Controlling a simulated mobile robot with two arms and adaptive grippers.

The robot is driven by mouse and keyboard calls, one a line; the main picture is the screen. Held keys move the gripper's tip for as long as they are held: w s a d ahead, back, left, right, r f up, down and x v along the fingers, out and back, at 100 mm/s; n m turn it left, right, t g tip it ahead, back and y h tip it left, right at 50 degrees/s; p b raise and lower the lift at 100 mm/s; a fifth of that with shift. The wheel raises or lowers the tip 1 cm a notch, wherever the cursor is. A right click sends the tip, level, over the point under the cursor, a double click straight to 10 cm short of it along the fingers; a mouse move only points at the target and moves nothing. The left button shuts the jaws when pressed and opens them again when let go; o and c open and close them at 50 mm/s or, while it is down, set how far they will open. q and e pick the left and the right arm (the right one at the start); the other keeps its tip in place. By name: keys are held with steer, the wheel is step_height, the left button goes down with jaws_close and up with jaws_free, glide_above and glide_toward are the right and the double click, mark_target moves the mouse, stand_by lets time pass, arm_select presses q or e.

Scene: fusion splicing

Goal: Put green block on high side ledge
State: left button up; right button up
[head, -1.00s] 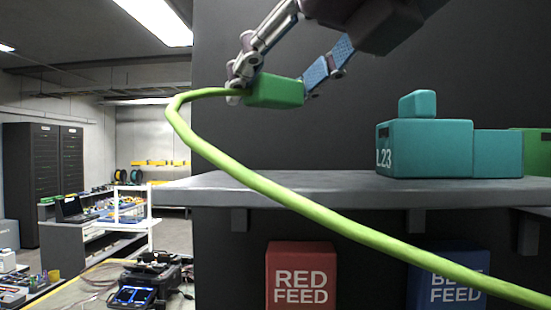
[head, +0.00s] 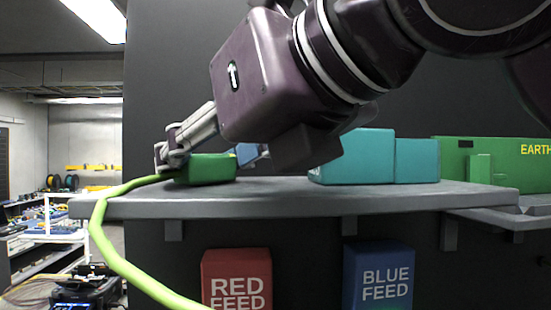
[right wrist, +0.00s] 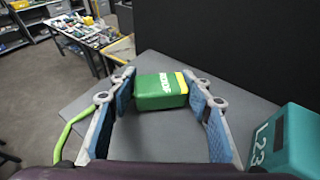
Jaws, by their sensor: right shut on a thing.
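My right gripper (head: 207,158) has its fingers on either side of the green block (head: 210,170), shut on it. The block is at the left end of the high grey ledge (head: 280,204), on or just above its top; I cannot tell which. A light green cable (head: 112,235) runs from the block's left side and hangs down in front of the ledge. In the right wrist view, the green block (right wrist: 160,91), with white lettering and a yellow stripe, lies between the blue-padded fingers. My left gripper is not in view.
Teal blocks (head: 362,158) stand on the ledge to the right of the green block, partly behind my arm. A green "EARTH" box (head: 500,158) is farther right. Red feed (head: 237,282) and blue feed (head: 380,276) boxes are below. The ledge between the green and teal blocks is clear.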

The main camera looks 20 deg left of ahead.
steer(key=shift+f, duration=0.2)
steer(key=o, duration=1.3)
steer(key=shift+r, duration=0.1)
steer(key=shift+r, duration=0.15)
steer(key=b+v, duration=0.3)
steer(key=v, duration=0.9)
steer(key=shift+b, duration=0.3)
